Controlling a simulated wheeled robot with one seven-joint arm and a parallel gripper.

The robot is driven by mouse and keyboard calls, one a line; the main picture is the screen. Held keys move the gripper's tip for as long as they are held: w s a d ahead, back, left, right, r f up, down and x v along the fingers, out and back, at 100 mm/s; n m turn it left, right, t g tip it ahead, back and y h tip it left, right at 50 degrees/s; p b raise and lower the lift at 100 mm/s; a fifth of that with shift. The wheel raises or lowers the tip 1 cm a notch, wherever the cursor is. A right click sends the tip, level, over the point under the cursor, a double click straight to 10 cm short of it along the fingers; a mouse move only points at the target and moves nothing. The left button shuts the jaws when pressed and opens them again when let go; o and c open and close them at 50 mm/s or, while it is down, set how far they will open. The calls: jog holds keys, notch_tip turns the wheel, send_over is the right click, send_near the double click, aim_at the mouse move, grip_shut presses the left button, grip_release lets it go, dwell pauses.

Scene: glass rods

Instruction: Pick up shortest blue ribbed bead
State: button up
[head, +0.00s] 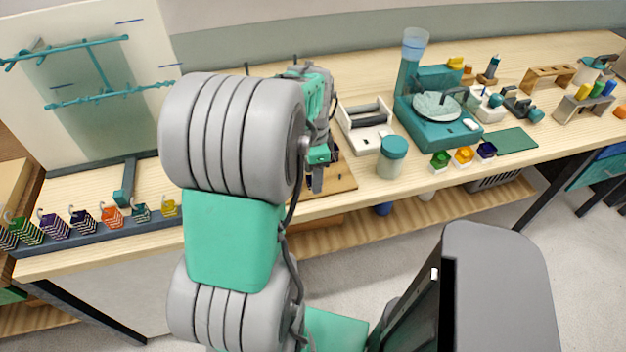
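I cannot make out a ribbed blue bead for certain in the head view. My gripper (315,182) points down over the bench near a wooden board (341,181), largely beside and behind my arm. Its dark fingers are small and partly hidden, so I cannot tell whether they are open or shut, or whether anything is between them. The board's left part is hidden by my arm. At the left, striped, ridged pieces with hooks stand along a dark rail (160,220), among them a dark navy one (84,219) and a purple one (54,227).
A white tray (354,134), a teal-lidded jar (392,157) and a teal machine (437,125) stand right of my gripper. A panel with teal rods (85,75) stands at the left.

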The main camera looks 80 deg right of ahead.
jog(key=shift+f, duration=0.15)
jog(key=shift+c, duration=0.2)
grip_shut()
dwell(0.3)
